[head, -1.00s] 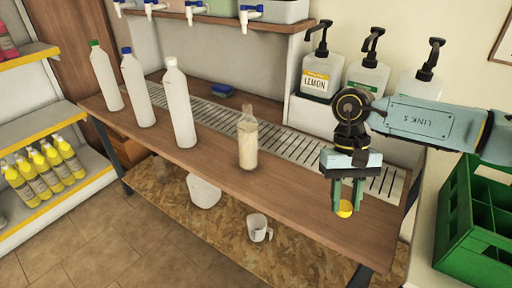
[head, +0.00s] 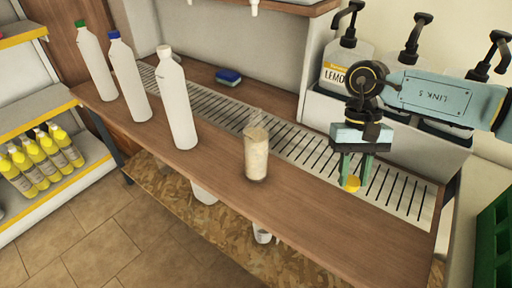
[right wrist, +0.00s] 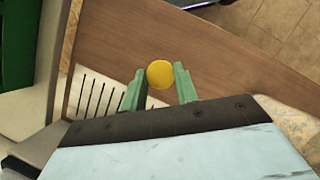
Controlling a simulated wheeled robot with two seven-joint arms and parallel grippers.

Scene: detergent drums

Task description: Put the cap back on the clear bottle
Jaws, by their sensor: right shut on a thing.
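The clear bottle (head: 256,155) stands upright on the wooden counter in the head view, filled with something pale, its top bare. My right gripper (head: 352,180) is shut on the yellow cap (head: 352,184), to the right of the bottle and apart from it. In the right wrist view the cap (right wrist: 160,74) sits between the two green fingers of my right gripper (right wrist: 160,85), with the counter beneath. The bottle cannot be made out in the wrist view. My left gripper is not in view.
Three white bottles stand left on the counter (head: 215,185), the nearest one (head: 176,105) white-capped. A slotted drain grate (head: 290,140) runs behind the clear bottle. Pump dispensers (head: 345,70) stand at the back right. A blue sponge (head: 228,76) lies behind. Counter between cap and bottle is clear.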

